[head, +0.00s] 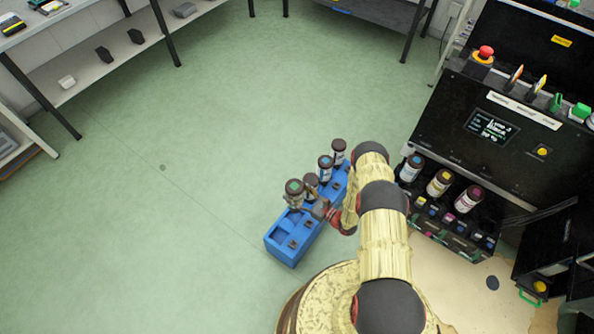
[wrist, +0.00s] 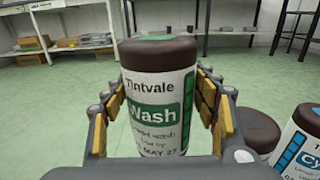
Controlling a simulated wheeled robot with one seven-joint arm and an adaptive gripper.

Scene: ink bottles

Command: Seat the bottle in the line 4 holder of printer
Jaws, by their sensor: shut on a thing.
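I cannot make out the line 4 holder.
The blue rack (head: 281,254) holds other dark-capped bottles (head: 325,166) and has empty places at its near end. In the wrist view a cyan-labelled bottle (wrist: 302,140) is close at the right. Shelves (head: 110,50) line the back left. Green floor left of the rack is clear.

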